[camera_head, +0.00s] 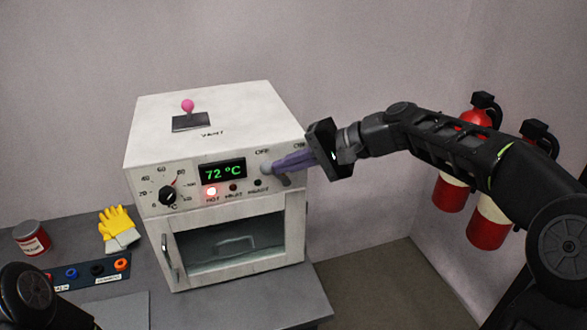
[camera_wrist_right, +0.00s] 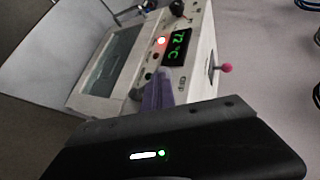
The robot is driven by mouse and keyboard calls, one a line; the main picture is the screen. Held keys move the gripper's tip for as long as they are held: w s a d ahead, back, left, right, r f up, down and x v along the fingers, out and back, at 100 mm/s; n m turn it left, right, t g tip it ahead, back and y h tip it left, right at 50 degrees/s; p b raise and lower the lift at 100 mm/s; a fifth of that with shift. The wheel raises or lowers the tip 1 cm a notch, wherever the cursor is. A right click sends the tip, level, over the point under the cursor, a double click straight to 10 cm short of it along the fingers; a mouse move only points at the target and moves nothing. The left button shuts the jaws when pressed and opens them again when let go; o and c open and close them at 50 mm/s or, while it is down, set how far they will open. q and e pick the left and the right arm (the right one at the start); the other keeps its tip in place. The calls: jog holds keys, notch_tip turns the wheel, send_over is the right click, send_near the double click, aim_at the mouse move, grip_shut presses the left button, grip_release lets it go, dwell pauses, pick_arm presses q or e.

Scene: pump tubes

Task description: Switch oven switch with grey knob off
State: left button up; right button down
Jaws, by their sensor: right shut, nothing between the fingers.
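The white oven (camera_head: 215,135) stands on the grey table, its display reading 72 °C and a red light lit at HOT. The grey knob (camera_head: 267,169) is at the right end of the front panel, below the OFF label, and partly hidden by my fingers. My right gripper (camera_head: 280,166) comes in from the right with its purple fingers shut and empty. The fingertips are at the knob; whether they touch it I cannot tell. My left gripper is out of view.
A black dial (camera_head: 168,195) is at the panel's left, and a pink-topped lever (camera_head: 188,106) is on the oven's top. Red extinguishers (camera_head: 452,192) hang at right.

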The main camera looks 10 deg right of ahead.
jog(key=shift+a, duration=0.1)
dwell(0.3)
jog(key=shift+d+f, duration=0.1)
jog(key=shift+d, duration=0.7)
